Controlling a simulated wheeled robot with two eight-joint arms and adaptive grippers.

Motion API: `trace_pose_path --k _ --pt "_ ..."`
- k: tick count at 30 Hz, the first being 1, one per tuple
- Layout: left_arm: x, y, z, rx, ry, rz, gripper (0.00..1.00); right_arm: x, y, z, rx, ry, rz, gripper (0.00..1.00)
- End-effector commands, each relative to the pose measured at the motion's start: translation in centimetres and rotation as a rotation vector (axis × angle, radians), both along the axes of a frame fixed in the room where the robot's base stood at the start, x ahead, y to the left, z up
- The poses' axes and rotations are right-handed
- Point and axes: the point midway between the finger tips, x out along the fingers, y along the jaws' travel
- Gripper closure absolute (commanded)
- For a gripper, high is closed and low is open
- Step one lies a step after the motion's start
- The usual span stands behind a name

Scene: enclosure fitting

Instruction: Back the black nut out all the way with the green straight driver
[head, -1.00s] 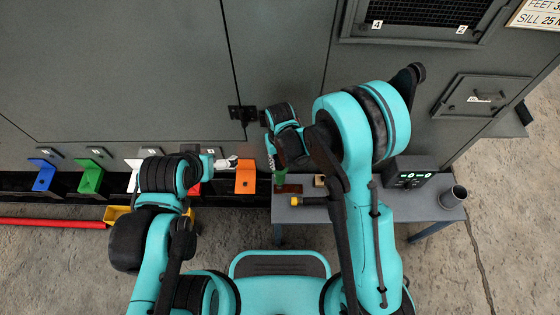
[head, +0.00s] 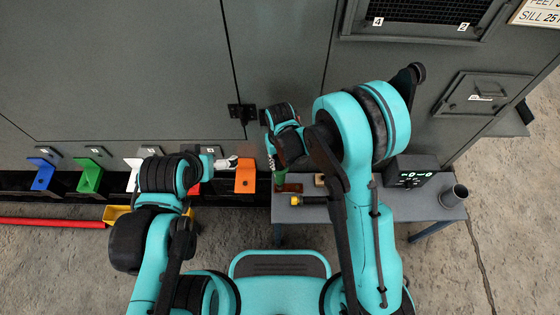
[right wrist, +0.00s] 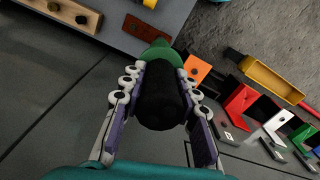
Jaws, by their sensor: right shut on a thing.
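My right gripper (right wrist: 160,95) is shut on the green straight driver, around its thick black grip (right wrist: 160,104). The driver's green part (right wrist: 160,53) points away from the wrist, toward the bench by a red-brown plate (right wrist: 147,27). In the head view the green driver (head: 281,175) hangs below my right gripper (head: 272,162) at the bench's left end. The driver's tip is hidden in the wrist view. I cannot make out the black nut or whether the driver touches it. My left gripper (head: 228,162) is near the orange bracket; its fingers are too small to judge.
The grey bench (head: 400,207) carries a wooden block (right wrist: 62,12) with dark pegs, a yellow-ended tool (head: 297,200), a display box (head: 411,172) and a grey cup (head: 453,196). Coloured brackets, including an orange one (head: 245,177), line the cabinet's foot. A yellow tray (right wrist: 272,80) lies on the floor.

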Motion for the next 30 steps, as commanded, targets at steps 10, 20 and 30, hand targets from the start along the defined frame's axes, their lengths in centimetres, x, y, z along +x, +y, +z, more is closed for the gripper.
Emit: trace_pose_path --k 10,20,30 --pt "0.0 0.0 -0.16 0.0 0.0 0.0 0.0 0.01 -0.01 -0.11 0.0 0.0 0.0 1.0" --pt "0.0 0.0 -0.69 0.0 0.0 0.0 0.0 -0.02 -0.01 -0.52 0.0 0.0 0.0 1.0" --pt "0.0 0.0 -0.75 0.0 0.0 0.0 0.0 -0.06 -0.02 -0.65 0.0 0.001 0.0 1.0"
